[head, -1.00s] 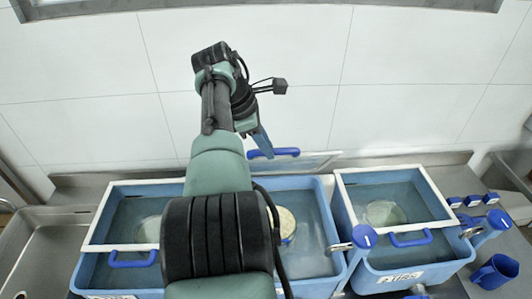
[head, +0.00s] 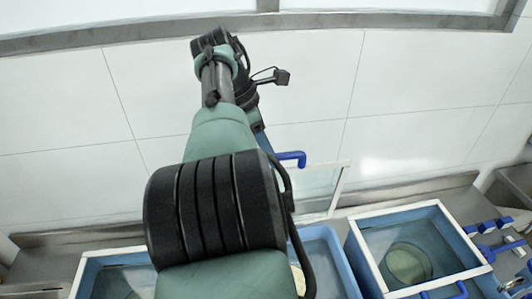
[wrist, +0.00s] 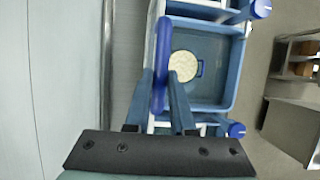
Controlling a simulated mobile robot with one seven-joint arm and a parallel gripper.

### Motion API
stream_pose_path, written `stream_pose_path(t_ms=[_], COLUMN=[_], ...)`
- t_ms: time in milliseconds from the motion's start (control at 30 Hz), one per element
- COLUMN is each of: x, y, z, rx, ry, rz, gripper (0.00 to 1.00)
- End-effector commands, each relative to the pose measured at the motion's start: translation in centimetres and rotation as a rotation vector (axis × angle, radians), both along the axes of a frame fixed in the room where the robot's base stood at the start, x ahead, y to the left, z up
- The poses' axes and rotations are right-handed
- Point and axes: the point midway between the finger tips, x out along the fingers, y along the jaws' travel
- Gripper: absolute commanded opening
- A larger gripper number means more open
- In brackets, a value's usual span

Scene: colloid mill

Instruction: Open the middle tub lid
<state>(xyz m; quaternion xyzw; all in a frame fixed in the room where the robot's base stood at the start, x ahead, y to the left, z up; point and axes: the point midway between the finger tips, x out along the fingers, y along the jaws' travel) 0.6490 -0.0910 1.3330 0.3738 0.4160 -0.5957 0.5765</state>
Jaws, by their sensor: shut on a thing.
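The middle tub (head: 322,250) is blue, and its lid (head: 318,190) stands raised at the tub's back edge, showing as a clear panel with a white frame. The lid's blue handle (head: 291,158) is at my gripper (head: 263,142), which is partly hidden behind my arm. In the wrist view my gripper (wrist: 162,98) is shut on the handle (wrist: 162,62), which lies between its fingers. The middle tub (wrist: 222,100) shows open there, with a pale round mass (wrist: 183,66) inside. My arm hides much of the tub in the head view.
A right tub (head: 365,272) has its clear, white-framed lid down, with a blue handle (head: 445,292). A left tub (head: 85,285) is partly in view. Blue items (head: 490,228) stand at the right. A tiled wall (head: 420,110) rises close behind the tubs.

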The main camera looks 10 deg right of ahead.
Motion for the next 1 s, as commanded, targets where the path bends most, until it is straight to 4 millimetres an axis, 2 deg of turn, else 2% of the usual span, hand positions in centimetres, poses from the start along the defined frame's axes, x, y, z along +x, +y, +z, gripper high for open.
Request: stream_pose_path(t_ms=[33, 433, 467, 600, 633, 1000], x=[-0.2, -0.3, -0.3, -0.2, -0.2, -0.2], y=[0.2, 0.2, 0.2, 0.1, 0.1, 0.2], z=[-0.5, -0.2, -0.2, -0.1, -0.1, 0.6], rx=[0.004, 0.005, 0.005, 0.003, 0.002, 0.000], ry=[0.010, 0.014, 0.014, 0.012, 0.011, 0.008], rz=[0.003, 0.002, 0.002, 0.001, 0.001, 0.000], gripper=[0.00, 0.00, 0.24, 0.49, 0.52, 0.52])
